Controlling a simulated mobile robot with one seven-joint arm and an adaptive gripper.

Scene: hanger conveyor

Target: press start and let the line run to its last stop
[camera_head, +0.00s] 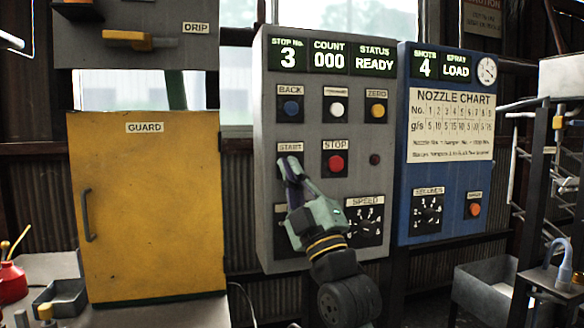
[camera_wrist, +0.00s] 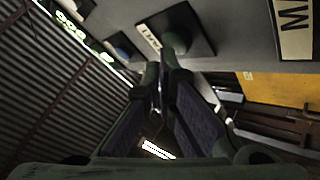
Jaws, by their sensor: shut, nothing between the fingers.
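The grey control panel (camera_head: 318,220) reads stop number 3, count 000, status READY. My gripper (camera_head: 289,166) is shut and empty, its fingertips in front of the START plate (camera_head: 291,147). The red STOP button (camera_head: 336,163) is just to the right of the fingers.
The blue BACK button (camera_head: 291,108), a white button (camera_head: 336,110) and the yellow ZERO button (camera_head: 377,110) sit above. The SPEED dial (camera_head: 364,222) is beside my gripper. A blue panel (camera_head: 450,190) reads shots 4, spray LOAD. A yellow guard (camera_head: 150,210) stands left.

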